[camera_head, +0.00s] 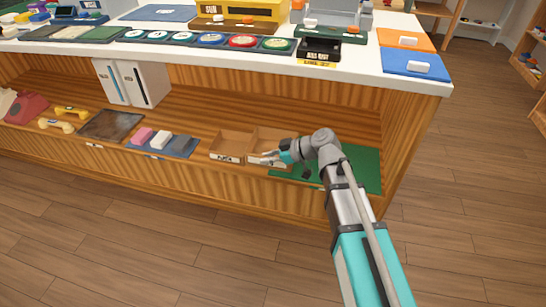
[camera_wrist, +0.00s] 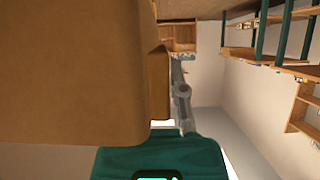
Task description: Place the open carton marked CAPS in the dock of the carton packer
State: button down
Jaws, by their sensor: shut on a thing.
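Two open brown cartons stand side by side on the low shelf in the head view. The left carton (camera_head: 231,147) has a small dark-lettered label on its front, too small to read surely. My gripper (camera_head: 277,157) is at the right carton (camera_head: 262,134), shut on its front wall at the right side. That carton's label is partly covered by the fingers, so I cannot read whether it says CAPS. In the wrist view, the brown carton wall (camera_wrist: 70,70) fills the left, close to a grey finger (camera_wrist: 182,95). I cannot make out the packer's dock for sure.
A yellow machine (camera_head: 265,9) and a grey machine (camera_head: 340,12) stand on the white counter (camera_head: 400,84) above. A black labelled tray (camera_head: 319,50) is near its front edge. On the shelf, a green mat (camera_head: 362,165) lies right and a blue tray (camera_head: 178,147) left.

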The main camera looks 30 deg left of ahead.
dwell(0.4)
jog(key=shift+r, duration=0.1)
notch_tip(320, 180, up, 8)
jog(key=p, duration=0.8)
jog(key=shift+s, duration=0.1)
jog(key=shift+d, duration=0.1)
